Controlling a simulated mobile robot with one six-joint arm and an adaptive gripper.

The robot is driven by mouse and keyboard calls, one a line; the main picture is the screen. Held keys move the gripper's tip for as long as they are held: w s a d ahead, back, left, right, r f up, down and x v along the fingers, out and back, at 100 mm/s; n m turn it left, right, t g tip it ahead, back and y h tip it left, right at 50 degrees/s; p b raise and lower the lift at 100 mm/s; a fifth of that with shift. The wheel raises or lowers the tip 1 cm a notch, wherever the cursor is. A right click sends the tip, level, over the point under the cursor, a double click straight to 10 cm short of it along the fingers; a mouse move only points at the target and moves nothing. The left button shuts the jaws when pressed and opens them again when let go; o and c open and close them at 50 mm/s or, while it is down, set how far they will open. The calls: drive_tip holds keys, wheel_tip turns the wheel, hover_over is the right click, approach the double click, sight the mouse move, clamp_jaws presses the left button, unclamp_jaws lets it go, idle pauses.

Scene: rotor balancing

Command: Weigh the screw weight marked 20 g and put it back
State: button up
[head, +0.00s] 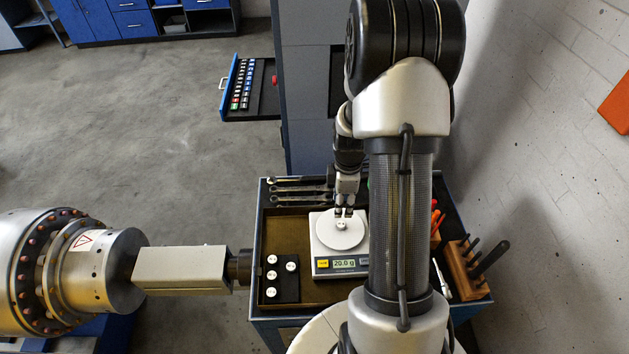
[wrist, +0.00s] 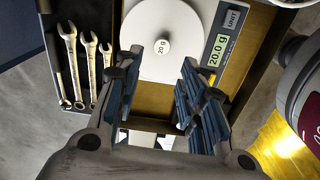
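The white screw weight (head: 341,225) stands on the round pan of the scale (head: 341,242). In the wrist view the weight (wrist: 163,47) reads "20 g" and sits on the white pan (wrist: 140,28). The scale's display (head: 344,263) shows 20.0 g. My gripper (head: 344,210) is over the pan, close to the weight in the head view. In the wrist view my gripper (wrist: 160,85) has its fingers spread, with nothing between the pads. A black weight holder (head: 289,290) left of the scale carries several white-topped weights.
Wrenches (head: 300,190) lie in the cart tray behind the holder; they also show in the wrist view (wrist: 75,60). A wooden block with dark-handled tools (head: 462,270) is on the right. A large rotor shaft (head: 185,270) reaches the cart from the left. An open drawer (head: 262,103) sticks out behind.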

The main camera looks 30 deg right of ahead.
sight(341, 224)
drive_tip(key=shift+f+n, duration=0.5)
drive_tip(key=shift+f, duration=0.45)
wheel_tip(341, 224, down, 8)
drive_tip(key=b, duration=0.5)
drive_tip(key=shift+d+r+b, duration=0.1)
drive_tip(key=shift+b, duration=0.2)
drive_tip(key=shift+s, duration=0.1)
drive_tip(key=shift+c, duration=0.3)
clamp_jaws()
drive_tip(key=shift+r+p, duration=1.65)
drive_tip(key=shift+r, duration=0.95)
